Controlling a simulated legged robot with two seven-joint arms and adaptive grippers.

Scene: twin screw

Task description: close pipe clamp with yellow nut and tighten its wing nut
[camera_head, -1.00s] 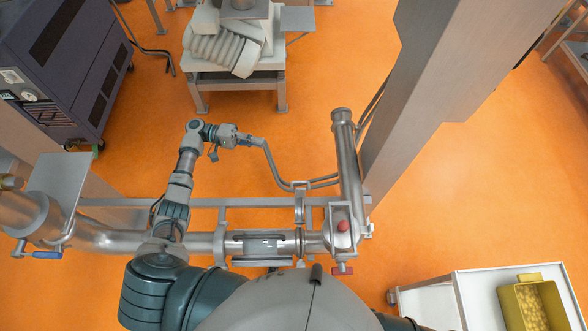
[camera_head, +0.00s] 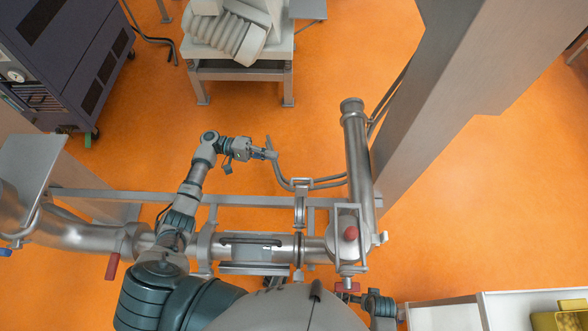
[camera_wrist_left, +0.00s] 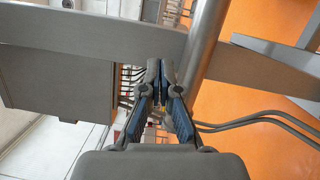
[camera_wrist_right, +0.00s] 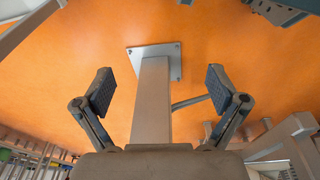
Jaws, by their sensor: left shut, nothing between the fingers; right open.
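A horizontal steel pipe line (camera_head: 270,250) with a windowed section runs across the front in the head view. A ring-shaped joint (camera_head: 299,248) sits on it, just left of a red knob (camera_head: 351,233). I cannot pick out a yellow nut or wing nut, nor tell whether a clamp is open. My left gripper (camera_head: 270,155) is beyond the pipe line, by a bent thin pipe, and apart from the ring joint. Its fingers are together and empty in the left wrist view (camera_wrist_left: 160,72). My right gripper (camera_wrist_right: 160,86) is open and empty, with a grey post between its fingers' outlines.
A vertical steel pipe (camera_head: 357,150) and a broad grey column (camera_head: 420,90) stand on the right. A rail (camera_head: 90,197) runs behind the pipe line. A white cart (camera_head: 450,316) with a yellow bin (camera_head: 560,322) is at lower right.

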